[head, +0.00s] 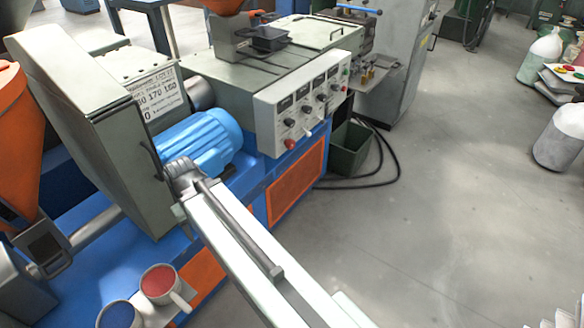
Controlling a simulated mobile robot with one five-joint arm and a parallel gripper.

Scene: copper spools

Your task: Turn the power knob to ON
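The control panel (268,125) is a light grey box on the side of the blue machine, at the upper middle of the head view. Its sloped face carries several small dark gauges and a row of black knobs (307,110). A red knob (290,144) sits at its lower left, with a small pale knob or lever to its right. The labels are too small to read, so I cannot tell which is the power knob or how it is set. My arm reaches from the bottom up to the left, ending left of the panel and apart from it. I cannot make out gripper fingers.
A blue motor (200,140) and a tall grey-green housing (100,130) stand left of the panel. Red and blue cups (160,284) sit at the lower left. A green bin (349,150) and black cables (385,170) lie right of the panel.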

